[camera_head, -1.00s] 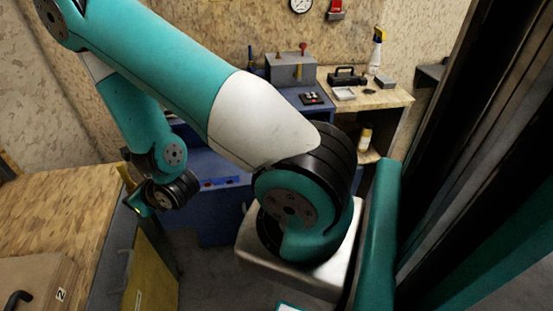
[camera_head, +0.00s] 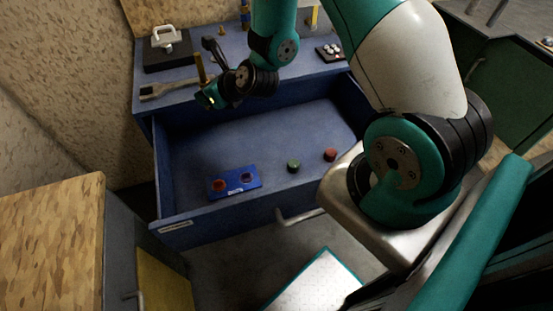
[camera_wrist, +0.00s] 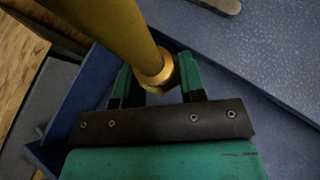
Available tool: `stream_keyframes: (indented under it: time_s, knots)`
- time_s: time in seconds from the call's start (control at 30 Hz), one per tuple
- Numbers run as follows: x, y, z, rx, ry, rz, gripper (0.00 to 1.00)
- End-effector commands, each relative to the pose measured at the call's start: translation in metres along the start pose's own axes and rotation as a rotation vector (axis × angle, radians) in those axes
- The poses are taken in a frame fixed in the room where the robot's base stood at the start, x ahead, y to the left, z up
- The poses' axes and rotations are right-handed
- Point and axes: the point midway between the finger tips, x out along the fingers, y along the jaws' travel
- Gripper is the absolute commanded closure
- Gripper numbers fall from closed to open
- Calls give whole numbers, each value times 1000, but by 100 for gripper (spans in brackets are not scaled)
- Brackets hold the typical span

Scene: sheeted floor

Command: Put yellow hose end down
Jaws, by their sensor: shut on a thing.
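The yellow hose end (camera_wrist: 112,28) is a yellow tube with a brass collar in the wrist view. My gripper (camera_wrist: 158,80) is shut on it at the collar. In the head view, the hose end (camera_head: 200,68) stands nearly upright in my gripper (camera_head: 207,97). The gripper is over the back left part of an open blue drawer, near the blue workbench top (camera_head: 185,68). The head view does not clearly show whether the hose end touches anything else.
The open drawer (camera_head: 290,215) holds a blue plate (camera_head: 235,192) with red round parts, a green knob (camera_head: 293,166) and a red knob (camera_head: 330,155). A wooden-topped cabinet (camera_head: 50,235) stands at left.

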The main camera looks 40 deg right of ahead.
Motion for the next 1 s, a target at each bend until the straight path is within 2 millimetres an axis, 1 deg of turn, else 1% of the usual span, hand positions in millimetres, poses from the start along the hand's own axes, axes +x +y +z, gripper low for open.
stream_keyframes:
  time_s: [0.03, 0.1, 0.2, 0.3, 0.43, 0.5, 0.57, 0.63, 0.9, 1.0]
  knots:
    - [17, 5, -2, -40, -14, 53, 100]
    - [23, 15, 10, -94, -14, 135, 100]
    - [26, 28, 23, -154, -10, 230, 100]
    - [25, 36, 31, -191, -6, 292, 100]
    - [23, 40, 36, -208, -2, 322, 100]
    - [25, 41, 33, -207, 1, 325, 100]
    - [29, 41, 26, -206, 2, 325, 100]
    - [37, 41, 13, -204, 5, 325, 100]
    - [79, 42, -53, -203, 7, 325, 100]
    - [92, 42, -74, -203, 5, 324, 100]
